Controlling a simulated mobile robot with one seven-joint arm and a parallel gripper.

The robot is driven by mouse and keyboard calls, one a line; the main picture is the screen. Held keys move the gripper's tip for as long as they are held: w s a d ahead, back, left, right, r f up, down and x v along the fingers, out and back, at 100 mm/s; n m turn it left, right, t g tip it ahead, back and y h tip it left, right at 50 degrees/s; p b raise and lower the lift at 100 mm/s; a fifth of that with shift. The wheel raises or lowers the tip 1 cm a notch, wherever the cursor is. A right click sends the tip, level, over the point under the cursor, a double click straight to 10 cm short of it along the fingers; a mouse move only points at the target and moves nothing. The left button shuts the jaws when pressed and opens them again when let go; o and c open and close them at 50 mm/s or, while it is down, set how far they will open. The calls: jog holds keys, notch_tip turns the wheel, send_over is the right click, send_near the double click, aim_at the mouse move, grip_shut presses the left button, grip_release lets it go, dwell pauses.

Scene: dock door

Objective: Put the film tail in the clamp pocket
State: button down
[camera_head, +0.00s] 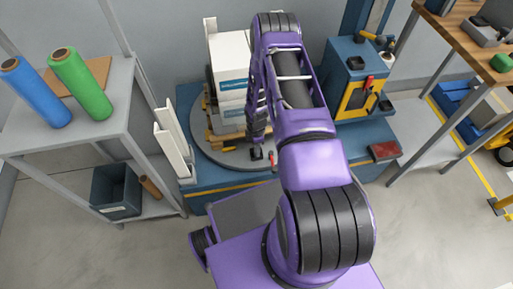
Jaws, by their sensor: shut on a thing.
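My gripper (257,137) points down at the end of my purple arm, close in front of the white load's right side and above the grey turntable (213,156). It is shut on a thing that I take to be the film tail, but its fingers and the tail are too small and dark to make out. A small black block (256,154) on the turntable just below may be the clamp; a small red part (273,160) is beside it. I cannot see the pocket. My arm hides part of the load and turntable.
White wrapped boxes (229,68) stand on a wooden pallet. A blue machine (344,62) with a yellow panel stands right. A left shelf (110,105) holds blue (36,92) and green (82,84) rolls. White posts (171,145) stand left of the turntable. A workbench (450,28) is right.

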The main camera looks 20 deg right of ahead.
jog(key=shift+f+b, duration=0.25)
jog(key=shift+b, duration=0.05)
jog(key=c, duration=0.5)
grip_release()
jog(key=shift+r, duration=0.1)
jog(key=shift+r, duration=0.1)
notch_tip(320, 180, up, 12)
jog(key=shift+r+p, duration=0.1)
jog(key=shift+p, duration=1.15)
